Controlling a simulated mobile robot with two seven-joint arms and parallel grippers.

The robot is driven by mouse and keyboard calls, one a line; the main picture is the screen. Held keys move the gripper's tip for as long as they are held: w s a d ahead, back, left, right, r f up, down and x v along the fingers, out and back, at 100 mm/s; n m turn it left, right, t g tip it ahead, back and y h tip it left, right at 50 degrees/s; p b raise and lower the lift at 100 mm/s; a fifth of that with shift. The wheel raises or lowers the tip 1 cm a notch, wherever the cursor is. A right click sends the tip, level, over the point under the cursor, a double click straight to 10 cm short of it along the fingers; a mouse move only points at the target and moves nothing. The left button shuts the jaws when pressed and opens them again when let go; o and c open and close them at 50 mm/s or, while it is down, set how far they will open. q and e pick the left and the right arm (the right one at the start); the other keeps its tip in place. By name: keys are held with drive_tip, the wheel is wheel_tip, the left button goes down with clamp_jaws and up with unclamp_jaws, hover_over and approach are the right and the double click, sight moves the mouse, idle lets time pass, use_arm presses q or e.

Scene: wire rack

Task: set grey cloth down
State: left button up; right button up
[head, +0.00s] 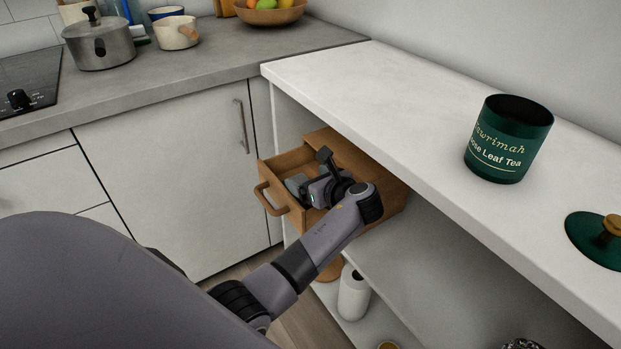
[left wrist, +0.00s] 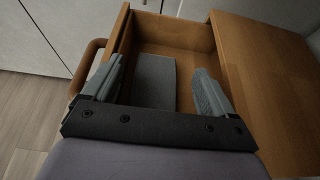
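The grey cloth (left wrist: 154,82) lies as a flat rectangle inside the open wooden drawer (left wrist: 172,35). My left gripper (left wrist: 158,88) is above the drawer with its two fingers spread wide, one on each side of the cloth. The fingers do not close on it. In the head view my left gripper (head: 308,188) reaches into the drawer (head: 276,196) from the front right, and the arm hides much of the inside. I cannot clearly tell the cloth from the finger there. My right gripper is not in view.
The drawer's wooden box (head: 391,208) sits under a white shelf top (head: 400,95) holding a green tea canister (head: 508,140) and a green lid (head: 603,240). A white bottle (head: 353,293) stands on the lower shelf. A pot (head: 100,42) stands on the grey counter (head: 190,75).

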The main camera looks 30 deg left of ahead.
use_arm(q)
drive_tip(key=shift+r, duration=0.1)
drive_tip(key=shift+r, duration=0.3)
drive_tip(key=p+v, duration=0.1)
drive_tip(key=v, duration=0.6)
drive_tip(key=shift+d+r, duration=0.2)
drive_tip(key=shift+r, duration=0.1)
drive_tip(key=shift+s, duration=0.1)
